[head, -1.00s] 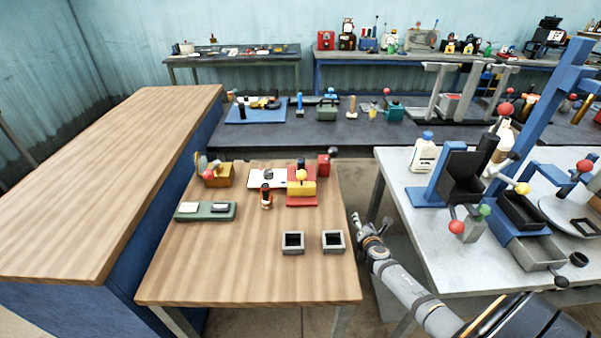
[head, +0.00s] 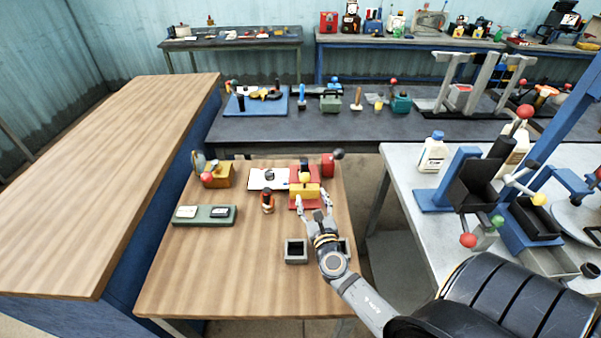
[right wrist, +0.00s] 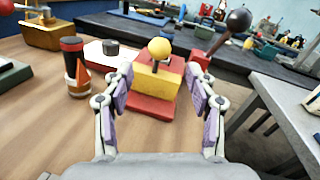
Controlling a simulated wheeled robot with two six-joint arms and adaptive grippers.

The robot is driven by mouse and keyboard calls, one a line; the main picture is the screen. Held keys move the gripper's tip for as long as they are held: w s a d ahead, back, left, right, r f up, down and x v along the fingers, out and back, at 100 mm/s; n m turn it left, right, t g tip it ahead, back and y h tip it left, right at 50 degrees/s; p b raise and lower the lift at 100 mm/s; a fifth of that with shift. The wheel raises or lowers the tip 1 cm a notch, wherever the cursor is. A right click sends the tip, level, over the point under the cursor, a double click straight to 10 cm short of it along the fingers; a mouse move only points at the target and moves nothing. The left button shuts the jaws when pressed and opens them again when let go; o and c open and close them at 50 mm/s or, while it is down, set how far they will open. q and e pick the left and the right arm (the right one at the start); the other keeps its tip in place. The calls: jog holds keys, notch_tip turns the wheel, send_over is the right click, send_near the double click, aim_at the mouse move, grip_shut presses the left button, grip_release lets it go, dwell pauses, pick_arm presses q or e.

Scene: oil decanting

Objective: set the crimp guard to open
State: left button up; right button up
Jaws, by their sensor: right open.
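A red and yellow device (head: 306,190) with a yellow ball knob (head: 305,177) stands near the back right of the small wooden table; I take it for the one with the crimp guard. In the right wrist view the device (right wrist: 157,82) is straight ahead, its yellow knob (right wrist: 160,48) on top. My right gripper (head: 316,206) is open and empty, just in front of the device. Its fingers (right wrist: 163,88) appear on either side of the device's front in the wrist view, with no clear contact. I cannot tell the guard's setting. My left gripper is out of view.
A red box with a dark ball lever (head: 329,164) is behind right. A small dark and orange bottle (head: 267,200) and a white plate (head: 263,180) are left. A grey square cup (head: 296,251) stands in front; another is partly hidden under my arm.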

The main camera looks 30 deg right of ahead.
aim_at(306, 181)
jog(key=x, duration=0.2)
jog(key=p+x, duration=0.1)
jog(key=x, duration=0.1)
jog(key=shift+w+r, duration=0.25)
jog(key=x, duration=0.5)
jog(key=shift+w+d+f, duration=0.2)
jog(key=shift+w+f, duration=0.1)
jog(key=shift+c, duration=1.2)
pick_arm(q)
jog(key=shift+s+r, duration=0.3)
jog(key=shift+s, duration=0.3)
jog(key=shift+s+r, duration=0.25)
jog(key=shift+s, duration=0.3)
pick_arm(e)
grip_shut()
